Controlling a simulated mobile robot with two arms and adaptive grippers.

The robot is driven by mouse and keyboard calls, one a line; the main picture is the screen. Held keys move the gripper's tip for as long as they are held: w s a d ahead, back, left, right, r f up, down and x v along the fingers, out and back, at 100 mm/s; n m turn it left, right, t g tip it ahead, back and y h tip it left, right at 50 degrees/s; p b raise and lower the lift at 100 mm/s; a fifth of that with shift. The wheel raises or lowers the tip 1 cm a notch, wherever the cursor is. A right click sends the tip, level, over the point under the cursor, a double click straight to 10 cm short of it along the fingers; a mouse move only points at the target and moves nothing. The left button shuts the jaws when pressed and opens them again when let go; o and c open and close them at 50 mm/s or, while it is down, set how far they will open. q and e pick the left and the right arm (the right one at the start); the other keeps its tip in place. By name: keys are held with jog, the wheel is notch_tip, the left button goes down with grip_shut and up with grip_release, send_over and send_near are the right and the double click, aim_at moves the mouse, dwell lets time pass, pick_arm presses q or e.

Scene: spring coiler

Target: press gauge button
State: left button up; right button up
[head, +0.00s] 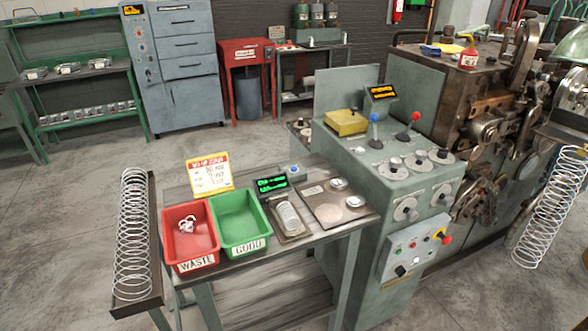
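The gauge stands at the back of the small table, with a dark box and lit green display (272,184). A small box with a blue round button (294,169) sits just to the right of the display. A short coil spring (289,216) lies in the gauge's metal tray (296,235) in front of the display. The display text is too small to read surely. Neither of my grippers shows in the head view.
A red WASTE bin (170,212) holding tangled wire and an empty green GOOD bin (265,237) stand left of the gauge. A plate with round metal pieces (318,190) is right. The coiler's grey control cabinet (350,160) rises beyond. A long spring (133,235) lies left.

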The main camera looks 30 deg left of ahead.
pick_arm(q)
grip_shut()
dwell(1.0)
